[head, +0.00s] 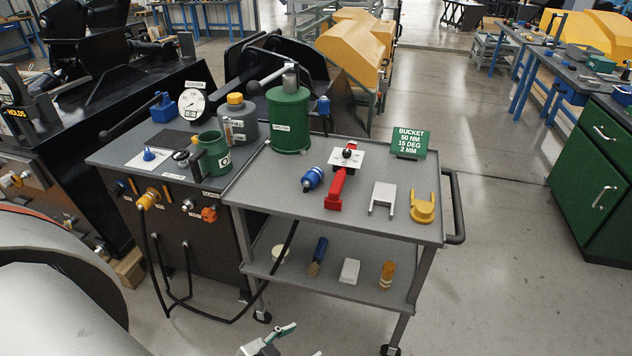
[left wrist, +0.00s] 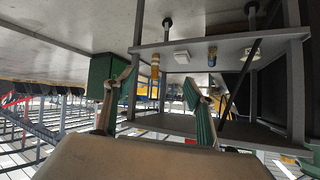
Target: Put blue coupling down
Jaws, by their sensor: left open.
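The blue coupling (head: 312,178) lies on the grey top of the cart (head: 265,195) in the head view, left of a red-handled tool. It is apart from my gripper. My left gripper (head: 303,340) is at the bottom edge of the head view, low in front of the cart, and only its finger ends show. In the left wrist view my left gripper (left wrist: 163,95) has its two green-padded fingers wide apart with nothing between them. The wrist picture is upside down, with the cart's lower shelf beyond the fingers. My right gripper is in neither view.
A red tool (head: 336,190), a white fork piece (head: 382,200), a yellow piece (head: 423,208) and a green canister (head: 289,120) stand on the cart. A black hose (head: 232,320) hangs in front from the yellow coupling (head: 149,199). The cart top's front strip is clear.

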